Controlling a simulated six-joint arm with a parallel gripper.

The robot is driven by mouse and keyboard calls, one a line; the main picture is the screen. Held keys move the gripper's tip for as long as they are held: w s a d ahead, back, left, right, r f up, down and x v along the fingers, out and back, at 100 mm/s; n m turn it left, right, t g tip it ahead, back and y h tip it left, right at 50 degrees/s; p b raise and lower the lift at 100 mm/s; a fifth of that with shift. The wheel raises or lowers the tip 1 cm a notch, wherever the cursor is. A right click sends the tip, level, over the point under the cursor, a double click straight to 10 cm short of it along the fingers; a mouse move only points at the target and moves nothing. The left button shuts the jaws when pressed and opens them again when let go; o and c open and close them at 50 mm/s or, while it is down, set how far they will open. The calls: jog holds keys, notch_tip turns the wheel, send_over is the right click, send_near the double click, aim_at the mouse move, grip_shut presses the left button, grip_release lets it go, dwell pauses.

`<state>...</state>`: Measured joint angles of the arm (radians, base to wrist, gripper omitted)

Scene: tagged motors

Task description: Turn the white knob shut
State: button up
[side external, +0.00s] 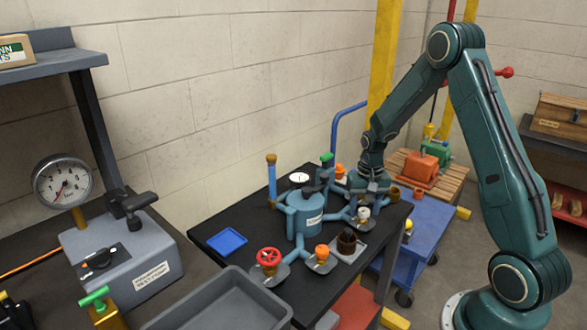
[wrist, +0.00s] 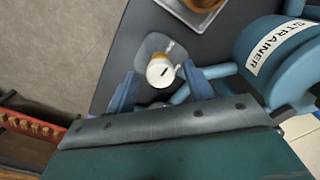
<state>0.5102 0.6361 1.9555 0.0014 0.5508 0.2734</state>
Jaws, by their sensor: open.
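The white knob (side external: 364,213) sits on a valve on a small grey plate, on a branch of the blue strainer body (side external: 304,222). In the wrist view the white knob (wrist: 160,72) shows its top with a short dark mark, and a brass-coloured part shows beside it. My gripper (side external: 368,194) is above the knob in the side view. In the wrist view my gripper (wrist: 160,88) has its two blue fingers apart, one on each side of the knob. The gap between them looks empty at the fingertips. Whether a finger touches the knob cannot be told.
On the black table (side external: 215,262) stand a red handwheel (side external: 268,256), orange knobs (side external: 322,252), a green knob (side external: 327,157) and a dark round brush-like part (side external: 347,242) near the white knob. A blue tray (side external: 227,241) lies at left. The strainer's pipes crowd the gripper.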

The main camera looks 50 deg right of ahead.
jog(key=c, duration=1)
jog(key=shift+o, duration=0.2)
jog(key=shift+m, duration=0.4)
jog(key=m, duration=0.7)
jog(key=shift+m, duration=0.4)
jog(key=m, duration=0.4)
jog(key=shift+m, duration=0.3)
jog(key=m, duration=0.4)
jog(key=shift+m, duration=0.4)
